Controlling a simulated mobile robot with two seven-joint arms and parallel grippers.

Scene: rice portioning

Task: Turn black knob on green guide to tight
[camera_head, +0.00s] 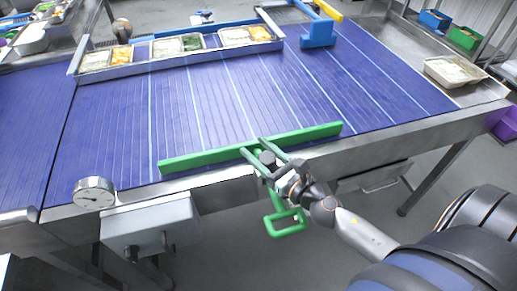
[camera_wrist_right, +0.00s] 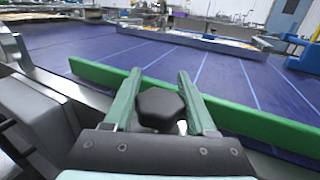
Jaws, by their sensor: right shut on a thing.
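The green guide (camera_head: 215,156) is a long bar lying along the near edge of the blue conveyor. Its bracket and green loop handle (camera_head: 285,224) hang over the front edge. My right gripper (camera_head: 255,147) reaches in from the lower right and is shut on the knob. In the right wrist view the knob (camera_wrist_right: 160,108) is between the two fingers, and the green bar (camera_wrist_right: 240,118) runs across just beyond them. Whether the knob is tight cannot be seen. My left gripper is not in view.
The blue conveyor (camera_head: 225,100) is bare around the guide. A metal rail with food trays (camera_head: 180,46) and a blue guide (camera_head: 318,33) are at the far side.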

